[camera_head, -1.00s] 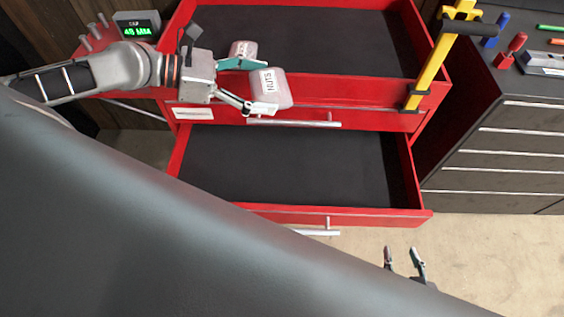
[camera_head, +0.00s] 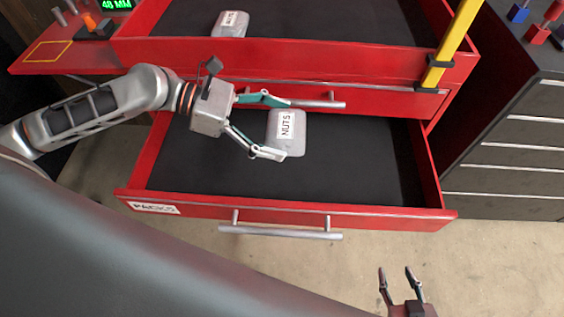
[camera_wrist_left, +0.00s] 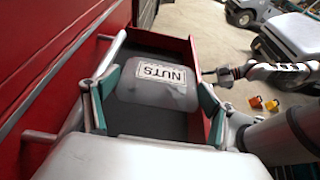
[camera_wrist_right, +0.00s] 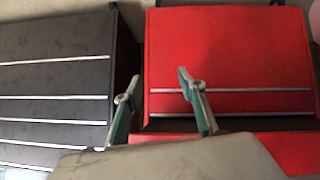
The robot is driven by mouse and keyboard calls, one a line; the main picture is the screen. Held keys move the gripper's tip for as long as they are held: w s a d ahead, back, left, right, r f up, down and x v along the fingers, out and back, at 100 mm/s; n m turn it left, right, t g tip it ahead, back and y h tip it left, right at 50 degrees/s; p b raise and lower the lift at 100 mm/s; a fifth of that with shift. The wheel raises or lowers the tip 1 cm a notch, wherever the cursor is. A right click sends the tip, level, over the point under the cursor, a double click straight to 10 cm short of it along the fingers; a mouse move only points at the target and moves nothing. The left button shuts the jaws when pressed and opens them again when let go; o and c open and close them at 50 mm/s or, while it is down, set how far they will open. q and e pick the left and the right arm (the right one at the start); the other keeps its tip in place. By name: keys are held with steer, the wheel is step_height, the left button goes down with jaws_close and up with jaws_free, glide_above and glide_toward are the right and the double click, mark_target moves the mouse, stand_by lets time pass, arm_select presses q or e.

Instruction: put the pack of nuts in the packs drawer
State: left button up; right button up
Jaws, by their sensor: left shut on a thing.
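A pale grey pack of nuts with a white NUTS label (camera_head: 288,131) is held by my left gripper (camera_head: 280,129), which is shut on it. The pack is over the open lower drawer (camera_head: 370,170), whose front carries a PACKS label (camera_head: 155,208). The drawer's dark floor looks empty. In the left wrist view the pack (camera_wrist_left: 158,92) sits between the two fingers with the drawer beyond it; its height above the floor is hard to judge. My right gripper (camera_head: 396,272) is open and empty, in front of the drawer at lower right.
Another NUTS pack (camera_head: 231,24) lies in the open upper drawer, whose front (camera_head: 300,58) stands close behind my left gripper. A yellow post (camera_head: 450,45) rises at its right. A dark drawer cabinet (camera_head: 510,150) stands at the right. The floor in front is clear.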

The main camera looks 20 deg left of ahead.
arm_select(q)
steer(key=b, duration=0.2)
glide_above(279, 173)
step_height(279, 173, down, 7)
step_height(279, 173, down, 4)
steer(key=shift+r+b, duration=0.1)
steer(key=shift+b, duration=0.3)
step_height(279, 173, down, 4)
steer(key=shift+s+f+b, duration=0.1)
steer(key=shift+f+b, duration=0.05)
steer(key=shift+b, duration=0.5)
steer(key=shift+f, duration=0.15)
steer(key=o, duration=1.2)
steer(key=shift+c, duration=0.2)
arm_select(e)
steer(key=shift+w+a+f, duration=0.15)
steer(key=shift+w+a, duration=0.35)
steer(key=shift+w, duration=0.15)
